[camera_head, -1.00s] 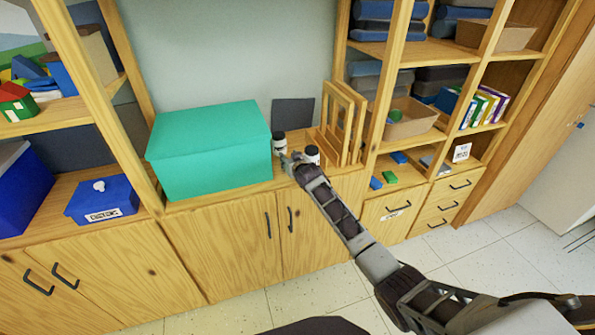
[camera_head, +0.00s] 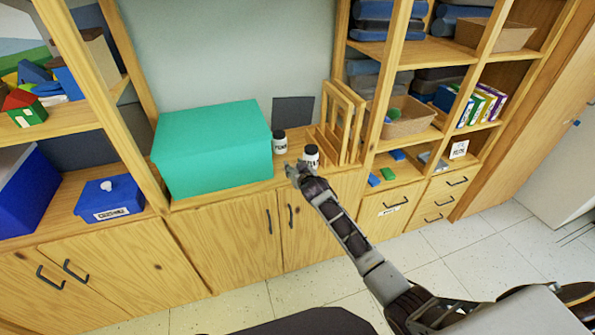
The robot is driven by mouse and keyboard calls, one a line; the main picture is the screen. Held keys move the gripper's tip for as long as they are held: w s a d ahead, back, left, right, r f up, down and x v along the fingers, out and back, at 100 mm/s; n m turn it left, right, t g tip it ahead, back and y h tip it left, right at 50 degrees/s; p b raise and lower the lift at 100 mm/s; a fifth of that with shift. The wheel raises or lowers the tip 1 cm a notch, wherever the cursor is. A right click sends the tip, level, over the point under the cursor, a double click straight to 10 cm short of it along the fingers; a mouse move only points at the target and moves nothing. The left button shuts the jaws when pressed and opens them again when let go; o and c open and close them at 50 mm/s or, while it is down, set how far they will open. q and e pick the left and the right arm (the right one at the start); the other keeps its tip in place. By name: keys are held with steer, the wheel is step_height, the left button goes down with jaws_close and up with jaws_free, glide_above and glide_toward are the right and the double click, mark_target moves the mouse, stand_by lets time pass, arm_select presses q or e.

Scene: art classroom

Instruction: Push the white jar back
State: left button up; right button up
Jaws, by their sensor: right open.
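Two small white jars with dark lids stand on the wooden counter. One jar (camera_head: 280,143) is beside the right end of the teal box, farther back. The other jar (camera_head: 311,153) is nearer the front edge, beside the wooden rack. My right gripper (camera_head: 293,168) is open at the counter's front edge, just left of and in front of the nearer jar, and hides its lower part. I cannot tell whether it touches that jar. My left gripper is not in view.
A large teal box (camera_head: 212,150) fills the counter left of the jars. A wooden rack (camera_head: 343,120) stands to the right. A dark panel (camera_head: 293,112) leans on the wall behind. Small blue and green blocks (camera_head: 388,174) lie on the shelf at right.

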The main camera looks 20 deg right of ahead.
steer(key=shift+s+r+p, duration=0.1)
steer(key=shift+s+p, duration=0.9)
steer(key=shift+s, duration=0.7)
steer(key=shift+s, duration=0.1)
